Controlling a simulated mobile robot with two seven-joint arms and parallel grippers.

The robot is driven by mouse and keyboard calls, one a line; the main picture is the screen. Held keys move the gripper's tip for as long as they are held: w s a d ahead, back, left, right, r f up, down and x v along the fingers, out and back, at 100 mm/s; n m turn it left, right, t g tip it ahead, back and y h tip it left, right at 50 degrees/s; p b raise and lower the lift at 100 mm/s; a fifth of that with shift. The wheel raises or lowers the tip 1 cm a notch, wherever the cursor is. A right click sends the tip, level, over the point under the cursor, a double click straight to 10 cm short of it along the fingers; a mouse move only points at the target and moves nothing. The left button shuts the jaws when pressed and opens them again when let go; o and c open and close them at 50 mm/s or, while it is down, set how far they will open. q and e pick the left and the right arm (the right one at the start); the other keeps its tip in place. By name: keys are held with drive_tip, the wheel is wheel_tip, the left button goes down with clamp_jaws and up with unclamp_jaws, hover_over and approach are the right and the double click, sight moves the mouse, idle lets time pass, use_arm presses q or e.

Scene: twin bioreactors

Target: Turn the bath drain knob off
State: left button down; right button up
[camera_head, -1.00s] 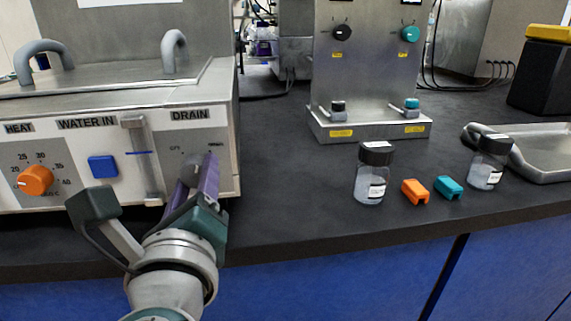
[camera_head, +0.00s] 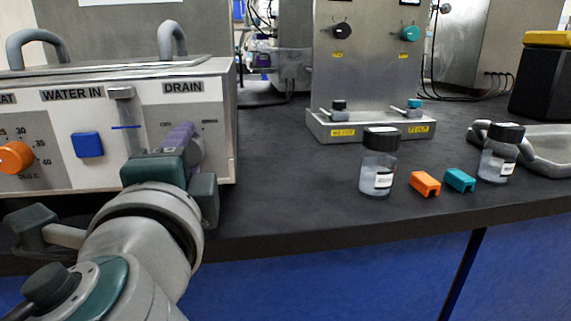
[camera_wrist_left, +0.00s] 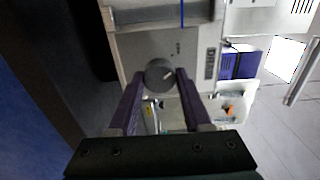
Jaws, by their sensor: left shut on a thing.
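The water bath (camera_head: 218,150) stands at the left in the head view, with a DRAIN label (camera_head: 183,87) on its white front panel. Its grey round drain knob (camera_wrist_left: 160,76) shows in the left wrist view with a pale pointer mark. My left gripper (camera_head: 188,142) is at the panel below the DRAIN label. In the left wrist view its purple fingers (camera_wrist_left: 159,88) lie on both sides of the knob, shut on it. The gripper mostly hides the knob in the head view. My right gripper is not in view.
On the same panel are an orange heat knob (camera_head: 15,157) and a blue switch (camera_head: 87,145). Two dark-lidded jars (camera_head: 378,170), an orange block (camera_head: 424,184) and a teal block (camera_head: 460,180) sit right on the dark bench (camera_head: 290,190). The bench between is clear.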

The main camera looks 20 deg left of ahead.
use_arm(q)
drive_tip(key=shift+n+b, duration=0.65)
drive_tip(key=shift+n, duration=0.45)
drive_tip(key=shift+c, duration=1.7)
unclamp_jaws()
drive_tip(key=b+v, duration=0.1)
drive_tip(key=v, duration=0.9)
drive_tip(key=shift+b, duration=0.35)
drive_tip(key=shift+r, duration=0.1)
